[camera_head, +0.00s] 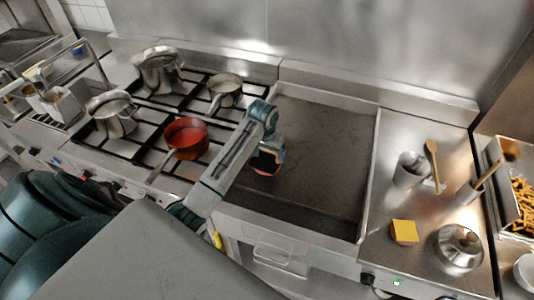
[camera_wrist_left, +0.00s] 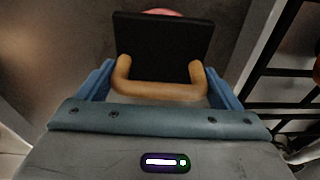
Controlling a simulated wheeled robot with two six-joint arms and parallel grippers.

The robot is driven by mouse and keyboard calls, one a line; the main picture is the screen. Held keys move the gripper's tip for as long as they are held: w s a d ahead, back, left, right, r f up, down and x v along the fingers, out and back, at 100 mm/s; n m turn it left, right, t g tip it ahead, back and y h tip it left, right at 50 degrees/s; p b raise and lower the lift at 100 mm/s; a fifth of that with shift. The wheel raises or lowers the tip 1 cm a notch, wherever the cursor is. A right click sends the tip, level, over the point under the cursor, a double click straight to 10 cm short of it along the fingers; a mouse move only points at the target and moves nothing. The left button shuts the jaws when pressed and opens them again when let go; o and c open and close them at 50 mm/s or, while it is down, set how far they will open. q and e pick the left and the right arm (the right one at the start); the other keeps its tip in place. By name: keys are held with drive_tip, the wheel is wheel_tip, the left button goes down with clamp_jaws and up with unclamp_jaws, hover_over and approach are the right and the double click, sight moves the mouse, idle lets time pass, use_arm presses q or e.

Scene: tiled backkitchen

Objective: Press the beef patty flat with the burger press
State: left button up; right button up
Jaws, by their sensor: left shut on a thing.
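The burger press has a black square plate (camera_wrist_left: 162,45) and a tan wooden handle (camera_wrist_left: 160,89) in the left wrist view. My left gripper (camera_wrist_left: 160,78) is shut on that handle, with a blue finger at each side. In the head view the left gripper (camera_head: 270,143) is over the left part of the dark griddle (camera_head: 325,150), and the press (camera_head: 263,157) shows partly below it. The reddish beef patty (camera_head: 267,170) is at the press's lower edge, mostly hidden. Its pink edge (camera_wrist_left: 161,12) also shows beyond the plate. I cannot tell whether press and patty touch. My right gripper is not visible.
A red pan (camera_head: 187,137) and several steel pots stand on the burners left of the griddle. The right counter holds a steel container (camera_head: 410,170), a wooden spoon (camera_head: 433,160), a yellow-topped item (camera_head: 404,231) and a steel dome (camera_head: 460,247). The griddle's right side is clear.

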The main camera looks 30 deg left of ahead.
use_arm(q)
drive_tip(key=shift+r, duration=2.9)
drive_tip(key=shift+f, duration=0.1)
